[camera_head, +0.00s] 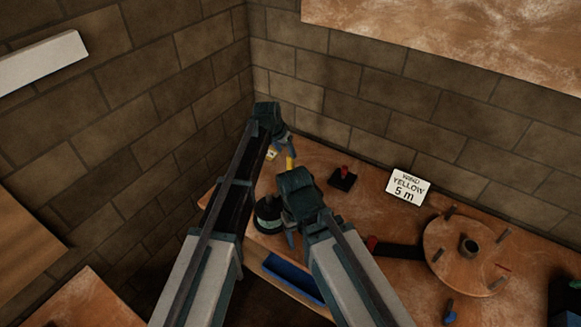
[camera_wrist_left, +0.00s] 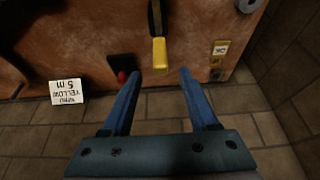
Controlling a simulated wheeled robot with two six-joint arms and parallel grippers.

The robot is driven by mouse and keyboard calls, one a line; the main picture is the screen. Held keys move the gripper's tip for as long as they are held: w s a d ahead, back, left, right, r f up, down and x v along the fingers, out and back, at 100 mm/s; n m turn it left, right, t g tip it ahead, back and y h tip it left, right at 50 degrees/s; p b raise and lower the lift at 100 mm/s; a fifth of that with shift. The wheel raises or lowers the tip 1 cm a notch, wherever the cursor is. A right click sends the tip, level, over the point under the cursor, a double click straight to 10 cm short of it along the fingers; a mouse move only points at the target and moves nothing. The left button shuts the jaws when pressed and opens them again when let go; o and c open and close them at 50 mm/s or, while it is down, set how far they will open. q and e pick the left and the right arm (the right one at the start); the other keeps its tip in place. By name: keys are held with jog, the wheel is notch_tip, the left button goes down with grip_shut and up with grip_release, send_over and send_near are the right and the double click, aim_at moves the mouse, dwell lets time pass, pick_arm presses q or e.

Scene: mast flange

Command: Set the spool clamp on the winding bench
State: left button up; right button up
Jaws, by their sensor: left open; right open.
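The winding bench (camera_head: 380,215) is a worn orange-brown top against the brick wall. A black bar with a yellow end (camera_wrist_left: 159,53), perhaps the spool clamp's lever, lies on it in the left wrist view. Its yellow part also shows in the head view (camera_head: 290,163). My left gripper (camera_wrist_left: 158,74) is open and empty, with the yellow end just beyond and between its fingertips. My right gripper (camera_head: 290,238) is open at the bench's front left, beside a dark round spool (camera_head: 267,214), partly hidden by my arm. I cannot tell for certain which part is the clamp.
A wooden disc with pegs (camera_head: 450,255) sits at the right. A black block with a red knob (camera_head: 342,180) and a sign reading "WIND YELLOW 5 m" (camera_head: 408,187) stand near the wall. A blue tray (camera_head: 290,276) shows at the front edge. Small labels (camera_wrist_left: 221,47) lie near the bench's corner.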

aim_at(291, 161)
pick_arm(q)
jog(key=b+x, duration=0.7)
jog(key=x, duration=0.2)
jog(key=shift+f, duration=0.15)
grip_shut()
dwell(1.1)
